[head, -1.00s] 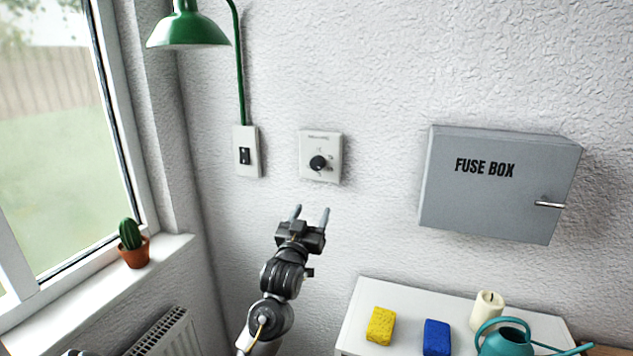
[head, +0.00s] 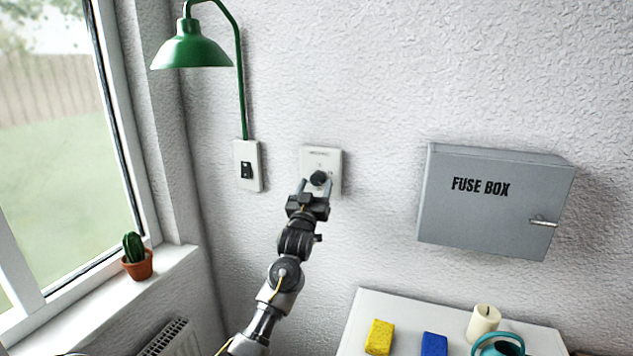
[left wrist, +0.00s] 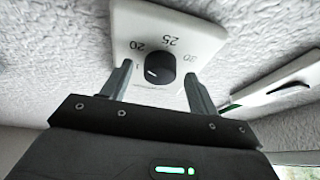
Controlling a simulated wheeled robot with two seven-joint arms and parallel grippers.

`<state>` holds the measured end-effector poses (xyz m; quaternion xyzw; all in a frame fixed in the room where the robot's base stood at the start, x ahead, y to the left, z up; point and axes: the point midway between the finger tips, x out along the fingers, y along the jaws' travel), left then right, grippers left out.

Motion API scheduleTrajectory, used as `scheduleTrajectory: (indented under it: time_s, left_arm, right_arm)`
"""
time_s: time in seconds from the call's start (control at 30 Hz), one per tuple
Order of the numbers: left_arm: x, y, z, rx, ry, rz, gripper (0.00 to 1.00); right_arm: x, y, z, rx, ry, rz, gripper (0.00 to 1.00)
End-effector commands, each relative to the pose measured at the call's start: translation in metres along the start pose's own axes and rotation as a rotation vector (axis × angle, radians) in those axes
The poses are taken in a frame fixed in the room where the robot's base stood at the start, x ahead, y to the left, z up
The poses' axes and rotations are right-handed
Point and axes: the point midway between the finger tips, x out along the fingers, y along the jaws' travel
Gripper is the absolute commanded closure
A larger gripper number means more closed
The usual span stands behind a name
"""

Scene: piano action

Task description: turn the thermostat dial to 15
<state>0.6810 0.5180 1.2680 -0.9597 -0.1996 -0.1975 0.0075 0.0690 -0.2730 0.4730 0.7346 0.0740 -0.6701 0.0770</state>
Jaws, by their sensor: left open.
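The thermostat is a white plate (head: 334,160) on the wall with a round black dial (head: 318,177). In the left wrist view the dial (left wrist: 161,66) has a short white mark pointing to the lower left. The numbers 20, 25 and 30 show on the plate (left wrist: 190,24); no 15 can be made out. My left gripper (head: 316,184) is open at the dial, with one finger on each side. In the left wrist view the gripper (left wrist: 157,78) shows small gaps beside the dial; I cannot tell whether it touches. My right gripper is not in view.
A switch plate (head: 248,180) under a green lamp (head: 190,50) is left of the thermostat. A grey fuse box (head: 490,215) is to the right. Below stand a yellow sponge (head: 380,336), a blue sponge (head: 434,345), a candle (head: 483,322) and a teal watering can (head: 500,349).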

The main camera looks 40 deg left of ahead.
Motion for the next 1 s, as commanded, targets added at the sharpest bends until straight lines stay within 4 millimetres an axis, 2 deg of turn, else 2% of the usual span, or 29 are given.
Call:
scheduleTrajectory:
  time_s: [0.1, 0.4, 0.73, 1.0]
  left_arm:
    - [0.0067, -0.0001, -0.0004, 0.0, 0.0, 0.0, 0.4]
    - [0.0077, 0.0001, 0.0007, -0.001, 0.0, 0.0, 0.41]
    - [0.0076, 0.0002, 0.0007, -0.001, 0.0, 0.0, 0.84]
    - [0.0077, 0.0022, 0.0006, -0.032, -0.003, -0.011, 0.84]
  right_arm:
    - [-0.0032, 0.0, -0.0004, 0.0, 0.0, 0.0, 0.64]
    - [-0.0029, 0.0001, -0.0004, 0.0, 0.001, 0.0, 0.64]
    - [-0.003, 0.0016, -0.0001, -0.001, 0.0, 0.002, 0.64]
    - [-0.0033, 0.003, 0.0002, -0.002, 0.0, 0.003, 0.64]
